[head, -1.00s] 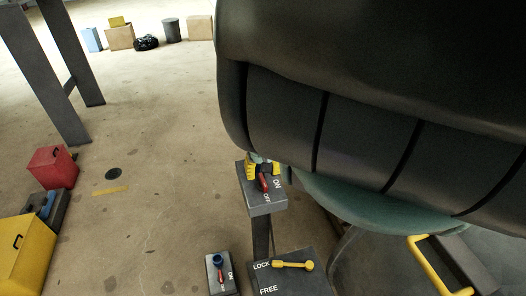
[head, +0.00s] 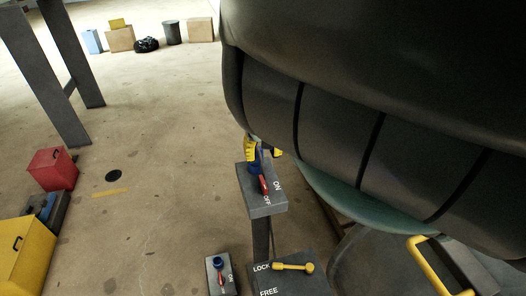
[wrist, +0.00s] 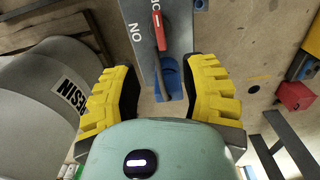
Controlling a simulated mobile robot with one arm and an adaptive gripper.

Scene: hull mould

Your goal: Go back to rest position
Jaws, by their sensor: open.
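My gripper (head: 263,150) is open and empty, its yellow fingers at the far end of the grey ON/OFF switch box (head: 266,204). My arm hides the upper right of the head view.
A LOCK/FREE panel (head: 268,281) with a yellow handle (head: 292,266) and a small blue-knobbed switch box (head: 212,272) are in front. A grey RESIN drum (wrist: 40,85) is left in the wrist view.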

